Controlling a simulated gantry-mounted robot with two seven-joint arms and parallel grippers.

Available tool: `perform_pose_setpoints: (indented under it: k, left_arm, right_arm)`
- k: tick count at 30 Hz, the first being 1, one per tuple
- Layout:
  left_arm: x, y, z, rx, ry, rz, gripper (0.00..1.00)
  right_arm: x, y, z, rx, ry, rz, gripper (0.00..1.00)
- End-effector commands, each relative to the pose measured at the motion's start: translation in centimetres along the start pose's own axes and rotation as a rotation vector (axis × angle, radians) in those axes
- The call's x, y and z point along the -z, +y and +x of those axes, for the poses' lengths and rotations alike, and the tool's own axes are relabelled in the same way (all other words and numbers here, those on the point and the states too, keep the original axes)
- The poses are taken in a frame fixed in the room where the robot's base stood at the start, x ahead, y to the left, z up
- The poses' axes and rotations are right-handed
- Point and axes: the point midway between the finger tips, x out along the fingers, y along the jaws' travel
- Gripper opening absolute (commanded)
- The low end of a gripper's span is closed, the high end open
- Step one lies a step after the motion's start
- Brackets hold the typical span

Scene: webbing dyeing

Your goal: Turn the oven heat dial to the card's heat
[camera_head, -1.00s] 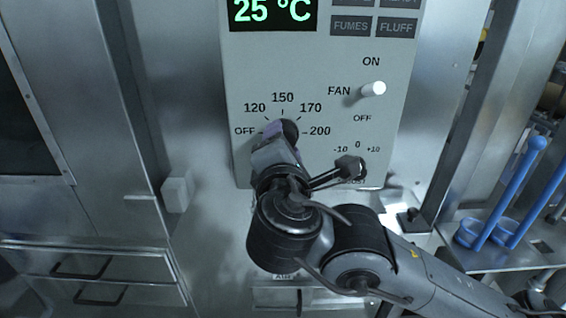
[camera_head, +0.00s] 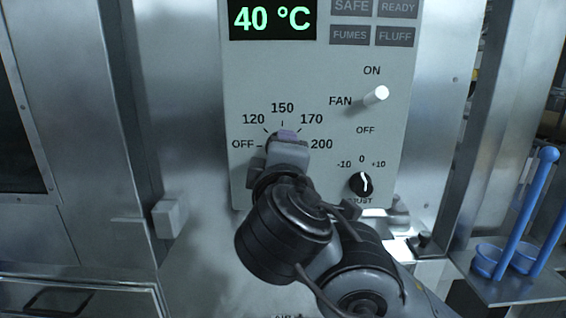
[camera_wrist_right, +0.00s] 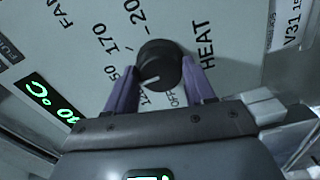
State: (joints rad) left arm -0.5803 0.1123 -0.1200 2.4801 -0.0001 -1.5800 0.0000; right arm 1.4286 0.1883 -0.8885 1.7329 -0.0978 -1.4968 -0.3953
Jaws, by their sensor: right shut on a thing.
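The heat dial (camera_wrist_right: 160,65) is a black round knob with a white pointer line, on the pale oven panel (camera_head: 240,100). My right gripper (camera_wrist_right: 160,85) is shut on the dial, with a purple finger on each side of it in the right wrist view. There the pointer faces the lower left, toward the 120–150 side of the scale; the exact mark is hard to read. In the head view my right gripper (camera_head: 287,137) hides most of the dial below the 150 mark. The display (camera_head: 272,18) reads 40 °C. My left gripper is not in view.
A white FAN switch (camera_head: 376,96) and a black ADJUST knob (camera_head: 361,184) are on the panel's right side. Blue-handled ladles (camera_head: 521,210) stand at the right. A white label reading V31 (camera_wrist_right: 292,22) is cut off in the right wrist view.

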Motion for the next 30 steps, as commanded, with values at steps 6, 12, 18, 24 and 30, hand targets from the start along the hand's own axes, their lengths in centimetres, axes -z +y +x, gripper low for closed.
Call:
perform_pose_setpoints:
  k: [6, 12, 18, 24, 30]
  left_arm:
    - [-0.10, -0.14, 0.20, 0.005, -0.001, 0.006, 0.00]
    - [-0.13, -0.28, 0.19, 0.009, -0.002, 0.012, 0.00]
    - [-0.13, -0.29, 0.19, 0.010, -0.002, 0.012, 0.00]
    - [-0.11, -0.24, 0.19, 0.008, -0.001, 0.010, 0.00]
    - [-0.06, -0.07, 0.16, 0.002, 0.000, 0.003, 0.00]
  right_arm:
    - [0.01, -0.07, 0.02, 0.001, -0.001, 0.021, 0.23]
    - [0.02, -0.05, 0.01, 0.001, 0.000, 0.021, 0.23]
    - [0.03, -0.04, 0.00, 0.001, 0.000, 0.021, 0.66]
    - [0.03, -0.03, -0.01, 0.000, 0.000, 0.021, 0.79]
    - [0.04, 0.00, -0.12, 0.000, 0.000, 0.021, 0.79]
